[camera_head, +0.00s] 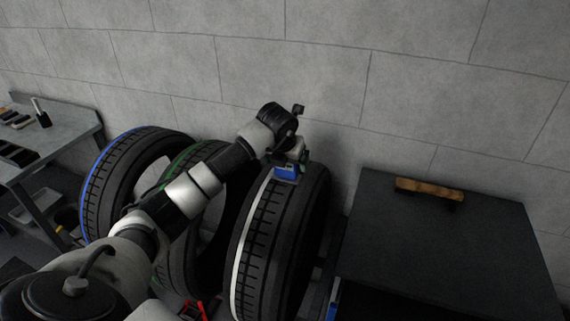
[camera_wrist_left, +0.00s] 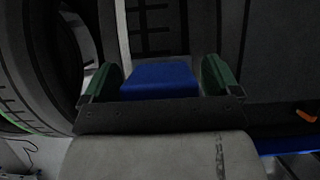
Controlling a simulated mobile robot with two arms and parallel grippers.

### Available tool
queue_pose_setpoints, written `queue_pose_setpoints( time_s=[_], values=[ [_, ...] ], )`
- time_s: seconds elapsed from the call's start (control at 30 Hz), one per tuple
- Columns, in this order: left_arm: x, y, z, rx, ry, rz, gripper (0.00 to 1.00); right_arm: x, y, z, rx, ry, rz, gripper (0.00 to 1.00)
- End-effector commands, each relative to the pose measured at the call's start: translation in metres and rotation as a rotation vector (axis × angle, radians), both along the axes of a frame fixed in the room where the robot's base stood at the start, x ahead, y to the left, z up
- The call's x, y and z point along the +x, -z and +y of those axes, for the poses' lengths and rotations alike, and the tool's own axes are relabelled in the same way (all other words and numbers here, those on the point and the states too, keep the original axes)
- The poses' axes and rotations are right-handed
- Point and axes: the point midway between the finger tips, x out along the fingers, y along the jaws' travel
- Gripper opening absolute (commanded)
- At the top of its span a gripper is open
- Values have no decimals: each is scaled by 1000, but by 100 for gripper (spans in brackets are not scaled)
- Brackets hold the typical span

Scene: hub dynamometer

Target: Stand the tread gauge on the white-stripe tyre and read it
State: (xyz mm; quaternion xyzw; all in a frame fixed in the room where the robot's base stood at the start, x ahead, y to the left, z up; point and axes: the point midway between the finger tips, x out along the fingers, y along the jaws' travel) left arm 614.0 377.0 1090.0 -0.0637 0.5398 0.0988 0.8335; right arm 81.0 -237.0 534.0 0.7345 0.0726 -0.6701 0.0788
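The white-stripe tyre (camera_head: 283,245) stands upright in the middle of the head view, its white stripe (camera_head: 240,250) along its left edge. The blue tread gauge (camera_head: 286,173) is at the top of this tyre's tread; I cannot tell whether it touches the rubber. My left gripper (camera_head: 291,161) is over the tyre's top. The gauge's reading is not visible. My right gripper is out of view.
A blue-stripe tyre (camera_head: 125,185) and a green-stripe tyre (camera_head: 178,245) stand to the left. A dark cabinet (camera_head: 440,240) with a wooden-handled tool (camera_head: 429,188) on top is at the right. A bench (camera_head: 62,140) with tools is at the far left. A grey wall stands behind.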

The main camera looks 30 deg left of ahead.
Motion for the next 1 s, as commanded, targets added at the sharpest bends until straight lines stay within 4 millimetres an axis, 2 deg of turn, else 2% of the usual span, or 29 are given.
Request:
queue_pose_setpoints(
  time_s=[0.3,0.43,0.8,1.0],
  values=[
    [0,0,0,0,0,0,98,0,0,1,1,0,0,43],
    [-3,-9,-1,1,0,-4,98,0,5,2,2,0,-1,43],
    [-32,-73,-7,2,1,-6,98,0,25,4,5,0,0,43],
    [-41,-94,-10,1,-1,-1,98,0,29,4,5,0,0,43]
  ],
)
